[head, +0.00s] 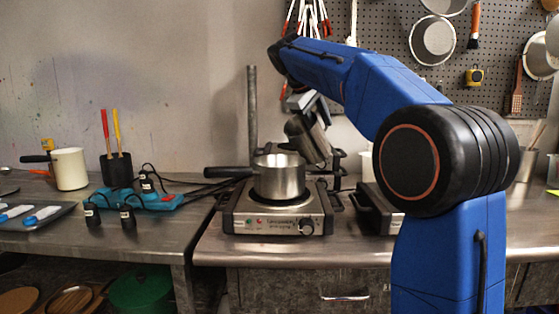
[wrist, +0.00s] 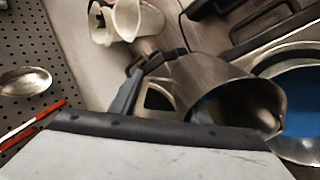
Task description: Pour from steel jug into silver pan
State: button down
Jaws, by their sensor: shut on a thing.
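The silver pan (head: 279,180) stands upright on a hot plate, its black handle pointing left. It also shows at the right edge of the wrist view (wrist: 300,150), with a blue area inside that could be liquid. My gripper (head: 303,104) is shut on the steel jug (head: 309,140) and holds it tilted, above and just behind the pan's right side. In the wrist view the jug (wrist: 210,80) leans with its mouth toward the pan, and bluish colour shows near its mouth. No falling stream is visible. The fingers' grip on the jug is partly hidden.
The hot plate (head: 278,217) sits near the bench's front edge, with another dark appliance (head: 378,206) to its right. A metal post (head: 252,115) rises behind. A cream pot (head: 70,169) and a blue power strip (head: 155,199) are on the left bench. A pegboard of tools (head: 395,50) hangs behind.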

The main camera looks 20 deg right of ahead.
aim_at(325, 130)
jog(key=d+f+y, duration=0.1)
jog(key=w+d+f+g+y, duration=0.1)
jog(key=shift+f, duration=0.3)
jog(key=shift+w+d+f+g+y+b, duration=0.4)
jog(key=shift+d+g+y, duration=0.15)
jog(key=shift+y, duration=0.25)
jog(key=shift+w+d+f+g+y+b, duration=0.2)
jog(key=shift+d+g+y+b, duration=0.15)
jog(key=shift+y, duration=0.5)
jog(key=shift+w+d+f+g+y+b, duration=0.15)
jog(key=shift+d+g+y+b, duration=0.2)
jog(key=shift+y, duration=0.5)
